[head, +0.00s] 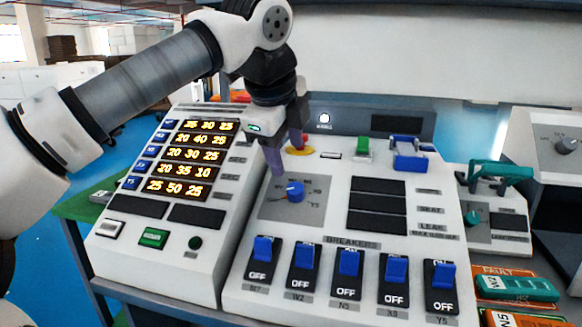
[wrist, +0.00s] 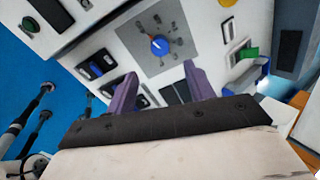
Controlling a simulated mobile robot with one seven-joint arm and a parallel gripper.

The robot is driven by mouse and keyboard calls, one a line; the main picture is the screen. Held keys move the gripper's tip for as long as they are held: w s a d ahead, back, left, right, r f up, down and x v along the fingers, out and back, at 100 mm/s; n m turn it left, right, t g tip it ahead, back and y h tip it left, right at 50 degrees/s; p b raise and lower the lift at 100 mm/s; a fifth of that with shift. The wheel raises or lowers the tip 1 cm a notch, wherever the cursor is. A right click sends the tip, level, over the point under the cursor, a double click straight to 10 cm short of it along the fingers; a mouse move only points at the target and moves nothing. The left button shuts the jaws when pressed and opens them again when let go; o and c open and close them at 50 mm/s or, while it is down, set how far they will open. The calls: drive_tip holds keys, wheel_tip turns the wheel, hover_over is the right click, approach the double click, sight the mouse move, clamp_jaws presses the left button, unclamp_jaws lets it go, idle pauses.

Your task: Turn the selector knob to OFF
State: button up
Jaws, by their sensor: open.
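The selector knob (head: 295,191) is a blue dial on a grey square plate (head: 268,208) on the white console. It also shows in the wrist view (wrist: 159,45), with small marks around it and a white pointer line on its face. The marks are too small to read there. My gripper (head: 284,156) is open, with two purple fingers above and behind the knob in the head view. In the wrist view, my gripper's fingertips (wrist: 160,75) stand apart with the knob seen beyond the gap between them. Nothing is between the fingers, and they appear clear of the knob.
Several blue breaker switches (head: 349,262) line the console front. A red button on a yellow base (head: 299,149), a green switch (head: 362,146) and a blue-handled part (head: 409,153) stand behind. A display panel (head: 187,160) is at left, a teal-handled unit (head: 500,172) at right.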

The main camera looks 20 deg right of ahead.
drive_tip(key=v, duration=0.3)
drive_tip(key=shift+s+a+r, duration=0.1)
drive_tip(key=shift+r, duration=0.25)
